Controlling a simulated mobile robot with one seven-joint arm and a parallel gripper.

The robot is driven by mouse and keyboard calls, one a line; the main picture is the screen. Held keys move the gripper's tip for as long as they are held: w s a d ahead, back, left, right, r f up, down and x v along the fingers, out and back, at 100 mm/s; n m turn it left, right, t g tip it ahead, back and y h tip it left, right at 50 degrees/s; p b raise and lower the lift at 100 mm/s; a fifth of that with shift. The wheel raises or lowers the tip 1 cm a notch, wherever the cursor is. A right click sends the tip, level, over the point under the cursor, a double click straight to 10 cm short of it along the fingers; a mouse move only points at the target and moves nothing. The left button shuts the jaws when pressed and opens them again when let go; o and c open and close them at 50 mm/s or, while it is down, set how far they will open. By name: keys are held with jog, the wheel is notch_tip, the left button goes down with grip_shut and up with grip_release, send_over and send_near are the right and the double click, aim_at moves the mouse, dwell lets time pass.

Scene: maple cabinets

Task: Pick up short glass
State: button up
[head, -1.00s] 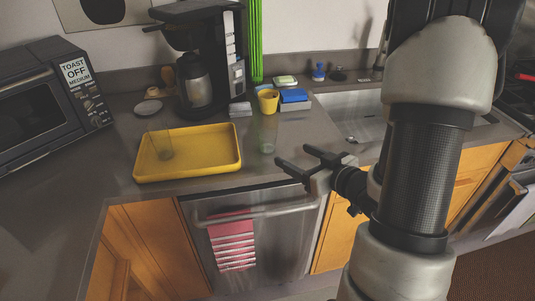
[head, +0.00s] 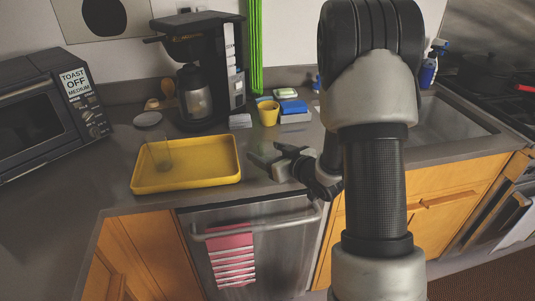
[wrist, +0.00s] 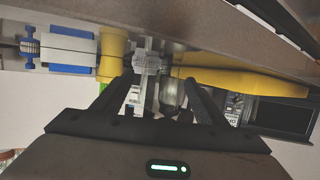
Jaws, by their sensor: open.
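My gripper (head: 264,153) is open over the counter's front edge, to the right of the yellow tray. Another clear glass (head: 161,153) stands in the yellow tray (head: 187,183).
A yellow cup (head: 268,112) and a blue sponge (head: 293,107) are behind the gripper. A coffee maker (head: 209,70) stands at the back, a toaster oven (head: 45,105) at left, a sink (head: 450,120) at right. A dishwasher handle (head: 255,220) is below the counter edge.

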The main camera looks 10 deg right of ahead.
jog(key=c, duration=1.2)
notch_tip(320, 180, up, 9)
jog(key=shift+p, duration=1)
jog(key=shift+w+a+r+m+t+h, duration=0.15)
jog(key=shift+w+r+m+t+h, duration=0.1)
jog(key=shift+r+h, duration=0.3)
jog(key=shift+w+a+r+m+t+h, duration=0.15)
jog(key=shift+w+r+m+h, duration=0.15)
jog(key=shift+r, duration=0.3)
jog(key=shift+a+r+m+t+h, duration=0.1)
jog(key=shift+r+m+t+h, duration=0.25)
jog(key=shift+m+h, duration=0.45)
jog(key=shift+s+r+m+h, duration=0.1)
jog(key=shift+s+m+h, duration=0.2)
jog(key=shift+m+h, duration=0.5)
notch_tip(320, 180, up, 12)
jog(key=p, duration=1.2)
send_over(267, 145)
jog(key=shift+h, duration=0.45)
jog(key=s+f, duration=0.2)
jog(key=f, duration=0.4)
jog(key=s+f, duration=0.3)
jog(key=f, duration=0.2)
jog(key=s+f, duration=0.2)
jog(key=f, duration=0.4)
jog(key=shift+s+f, duration=0.3)
